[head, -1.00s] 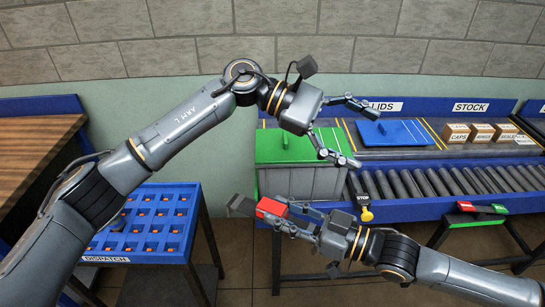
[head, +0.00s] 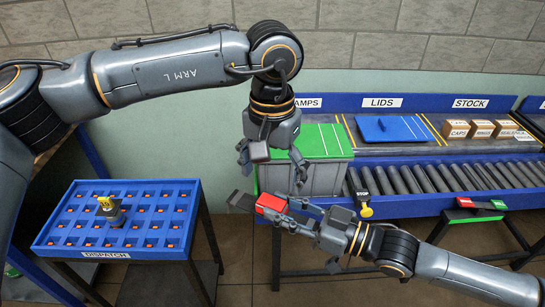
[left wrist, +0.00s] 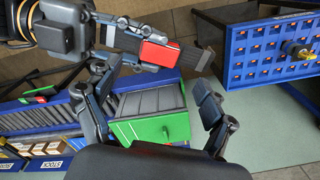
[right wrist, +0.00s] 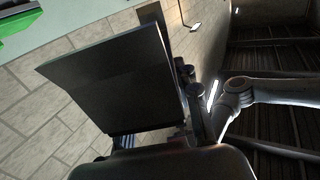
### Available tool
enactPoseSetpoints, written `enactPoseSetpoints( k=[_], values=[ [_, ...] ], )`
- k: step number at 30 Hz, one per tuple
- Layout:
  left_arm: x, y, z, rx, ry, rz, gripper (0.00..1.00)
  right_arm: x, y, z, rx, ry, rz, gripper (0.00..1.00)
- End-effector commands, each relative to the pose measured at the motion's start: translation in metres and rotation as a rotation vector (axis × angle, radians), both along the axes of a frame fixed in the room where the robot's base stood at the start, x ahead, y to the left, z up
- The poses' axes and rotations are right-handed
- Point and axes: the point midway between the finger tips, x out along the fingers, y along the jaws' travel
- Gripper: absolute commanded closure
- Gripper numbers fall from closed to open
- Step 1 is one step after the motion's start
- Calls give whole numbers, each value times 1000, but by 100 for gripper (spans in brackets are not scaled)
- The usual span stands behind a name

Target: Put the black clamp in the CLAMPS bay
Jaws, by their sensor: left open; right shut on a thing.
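My right gripper (head: 293,213) is shut on the black clamp (head: 240,202), a dark slab-like piece with a red block (head: 271,204) beside my fingertips. It is held in the air, in front of the grey crate (head: 320,180). The clamp fills much of the right wrist view (right wrist: 115,85) and also shows in the left wrist view (left wrist: 196,58). My left gripper (head: 271,160) is open and empty, pointing down at the crate's left end.
A blue lid (head: 392,130) lies in the LIDS bay; cartons (head: 482,129) stand under STOCK. Rollers (head: 430,180) run in front, with a STOP knob (head: 365,211). The DISPATCH tray (head: 75,240) bears a yellow-topped thing (head: 110,208).

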Motion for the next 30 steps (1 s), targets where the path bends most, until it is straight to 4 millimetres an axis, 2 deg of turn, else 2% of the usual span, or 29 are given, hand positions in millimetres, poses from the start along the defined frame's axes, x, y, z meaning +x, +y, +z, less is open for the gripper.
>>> enactPoseSetpoints(
  k=[3, 10, 16, 24, 25, 30],
  values=[
    [-1, 0, -25, 0, 4, 1, 17, 0, 0, 1, 2, -1, 0, 100],
    [0, 0, -60, -1, 2, 2, 17, 0, 0, 1, 2, -1, 0, 100],
    [0, 0, -73, -3, 1, 2, 17, 0, 0, 1, 2, -1, 0, 100],
    [0, 0, -74, -3, 1, 2, 17, 0, 0, 1, 2, -1, 0, 100],
    [0, 0, -74, -3, 1, 2, 19, 0, 0, 1, 2, -1, 0, 100],
    [0, 0, -74, -3, 1, 2, 54, 0, 0, 1, 2, -1, 0, 100]
  ],
)
